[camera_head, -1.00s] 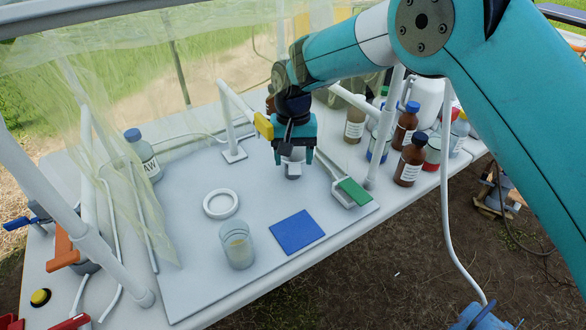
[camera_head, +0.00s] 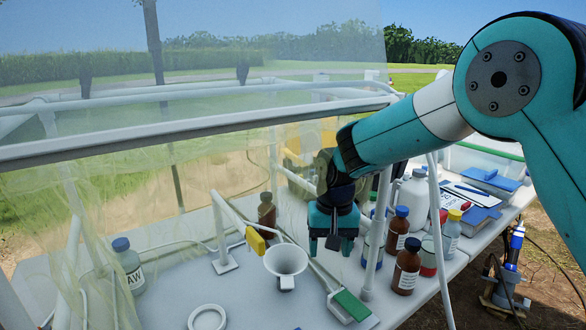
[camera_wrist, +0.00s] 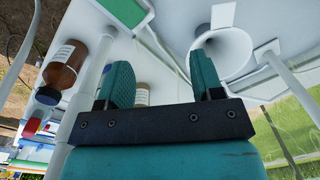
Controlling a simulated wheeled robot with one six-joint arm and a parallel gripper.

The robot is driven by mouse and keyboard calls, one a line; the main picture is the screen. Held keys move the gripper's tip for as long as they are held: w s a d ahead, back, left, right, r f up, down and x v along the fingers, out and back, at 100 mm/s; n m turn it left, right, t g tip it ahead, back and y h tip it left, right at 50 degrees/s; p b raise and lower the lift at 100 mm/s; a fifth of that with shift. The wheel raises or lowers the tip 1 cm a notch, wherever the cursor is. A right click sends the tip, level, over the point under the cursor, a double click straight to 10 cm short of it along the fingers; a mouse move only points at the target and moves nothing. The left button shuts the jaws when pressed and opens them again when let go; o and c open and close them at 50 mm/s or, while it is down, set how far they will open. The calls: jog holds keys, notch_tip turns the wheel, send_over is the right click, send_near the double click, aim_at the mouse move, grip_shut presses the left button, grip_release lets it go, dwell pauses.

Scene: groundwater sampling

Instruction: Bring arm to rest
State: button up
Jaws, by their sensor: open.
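My gripper (camera_head: 334,240) hangs above the white table, pointing down, beside and to the right of a white funnel (camera_head: 286,262). In the wrist view its two teal fingers (camera_wrist: 165,88) stand apart with nothing between them. The funnel also shows beyond the fingers in the wrist view (camera_wrist: 226,48), clear of them. My arm reaches in from the right over the table.
Brown bottles (camera_head: 406,266) stand right of a white post (camera_head: 378,235). A white ring (camera_head: 207,317) and a blue-capped bottle (camera_head: 128,266) are on the left. A clear curtain (camera_head: 190,190) hangs behind.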

jog(key=s+d+r+t, duration=0.2)
jog(key=s+d, duration=0.7)
jog(key=d, duration=0.2)
jog(key=s+d+r+t, duration=0.1)
jog(key=s+d+r, duration=0.1)
jog(key=s+d, duration=0.85)
jog(key=s+a+r+n+g+y+p, duration=0.1)
jog(key=s+a+r+n+y+p, duration=0.1)
jog(key=a+r, duration=0.4)
jog(key=s+a+r+n+g+y+p, duration=0.1)
jog(key=s+a+r+n, duration=0.3)
jog(key=s+a, duration=0.3)
jog(key=shift+s+a+r+n+g+y+p, duration=0.3)
jog(key=shift+a+r+g+y+p, duration=0.15)
jog(key=shift+r, duration=0.4)
